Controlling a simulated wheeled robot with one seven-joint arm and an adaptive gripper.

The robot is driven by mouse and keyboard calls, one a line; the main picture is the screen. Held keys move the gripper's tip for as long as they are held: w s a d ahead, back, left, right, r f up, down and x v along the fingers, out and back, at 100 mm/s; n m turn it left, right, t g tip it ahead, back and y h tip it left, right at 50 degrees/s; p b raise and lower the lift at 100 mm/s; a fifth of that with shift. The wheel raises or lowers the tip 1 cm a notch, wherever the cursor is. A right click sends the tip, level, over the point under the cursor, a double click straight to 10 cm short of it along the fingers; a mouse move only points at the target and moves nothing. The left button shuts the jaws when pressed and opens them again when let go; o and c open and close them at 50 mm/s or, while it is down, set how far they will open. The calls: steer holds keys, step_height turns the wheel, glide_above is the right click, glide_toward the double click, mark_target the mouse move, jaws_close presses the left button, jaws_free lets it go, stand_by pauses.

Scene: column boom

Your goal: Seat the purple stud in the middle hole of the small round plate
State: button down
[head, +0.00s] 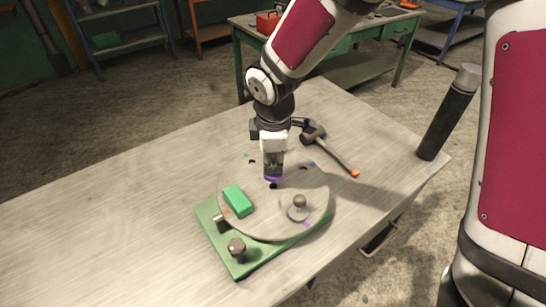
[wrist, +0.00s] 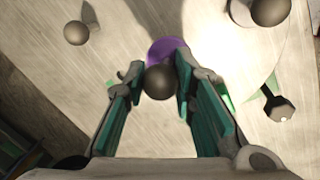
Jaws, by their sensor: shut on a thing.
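My gripper (head: 273,172) points straight down over the round grey plate (head: 262,228) and is shut on the purple stud (head: 273,179). In the wrist view the stud's dark round knob (wrist: 159,82) sits between my fingertips, with its purple collar (wrist: 168,49) beyond. In the head view a small dark spot shows right below the purple collar; I cannot tell whether it is the stud's pin or a hole. The fingers and stud hide the plate's middle hole, and I cannot tell if the stud touches the plate.
The plate rests over a green base (head: 242,267) with a hex-headed bolt (head: 237,248). A green block (head: 238,201) and a grey knob (head: 299,207) stand on the plate. A hammer (head: 328,148) lies behind it; a dark cylinder (head: 448,112) stands right. The table's left is clear.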

mark_target(273, 171)
steer(key=shift+f+b, duration=1.3)
steer(key=shift+f, duration=1.05)
steer(key=c, duration=1.6)
jaws_free()
steer(key=shift+r, duration=0.1)
steer(key=shift+r+p, duration=2.55)
steer(key=shift+r, duration=1.2)
steer(key=shift+o, duration=0.4)
